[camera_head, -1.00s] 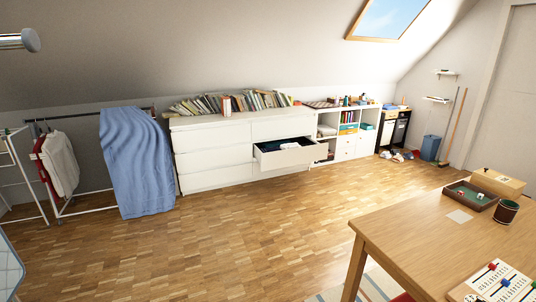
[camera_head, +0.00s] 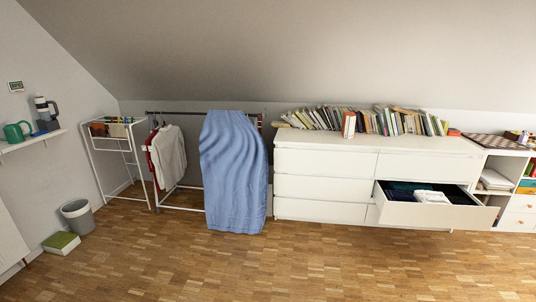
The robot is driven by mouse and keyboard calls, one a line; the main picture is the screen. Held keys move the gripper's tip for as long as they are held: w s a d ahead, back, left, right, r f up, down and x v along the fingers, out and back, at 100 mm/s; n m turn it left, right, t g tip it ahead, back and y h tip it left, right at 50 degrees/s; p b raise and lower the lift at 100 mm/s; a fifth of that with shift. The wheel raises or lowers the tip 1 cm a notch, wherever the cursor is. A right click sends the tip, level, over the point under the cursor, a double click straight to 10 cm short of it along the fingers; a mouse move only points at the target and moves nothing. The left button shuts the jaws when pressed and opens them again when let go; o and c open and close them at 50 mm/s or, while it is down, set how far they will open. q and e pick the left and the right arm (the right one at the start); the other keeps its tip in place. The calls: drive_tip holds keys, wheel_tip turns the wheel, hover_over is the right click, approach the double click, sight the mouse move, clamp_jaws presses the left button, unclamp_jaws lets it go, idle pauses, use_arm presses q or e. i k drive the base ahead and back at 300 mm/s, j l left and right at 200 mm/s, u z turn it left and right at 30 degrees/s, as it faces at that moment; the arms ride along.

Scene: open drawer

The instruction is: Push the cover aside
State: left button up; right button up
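A blue cloth cover (camera_head: 235,170) hangs over the right part of a low clothes rack (camera_head: 180,112) and reaches nearly to the floor. It hides what is behind it. A white and a red garment (camera_head: 168,158) hang on the rack to its left. A white dresser (camera_head: 325,187) stands just right of the cover, with one drawer (camera_head: 435,212) pulled open and folded clothes inside. Neither of my grippers shows in the head view.
Books (camera_head: 375,121) line the dresser top. A white drying stand (camera_head: 112,160), a grey bin (camera_head: 77,217) and a green box (camera_head: 61,243) are at the left. A wall shelf (camera_head: 30,140) holds a green watering can. The wooden floor (camera_head: 270,270) in front is clear.

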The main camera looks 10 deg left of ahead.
sight(233, 163)
drive_tip(key=i+j+u, duration=0.2)
drive_tip(key=i+u, duration=0.2)
drive_tip(key=i, duration=0.3)
drive_tip(key=i+u, duration=0.35)
drive_tip(key=i, duration=0.4)
drive_tip(key=i+l+u, duration=0.2)
drive_tip(key=i+u, duration=0.2)
drive_tip(key=i, duration=0.3)
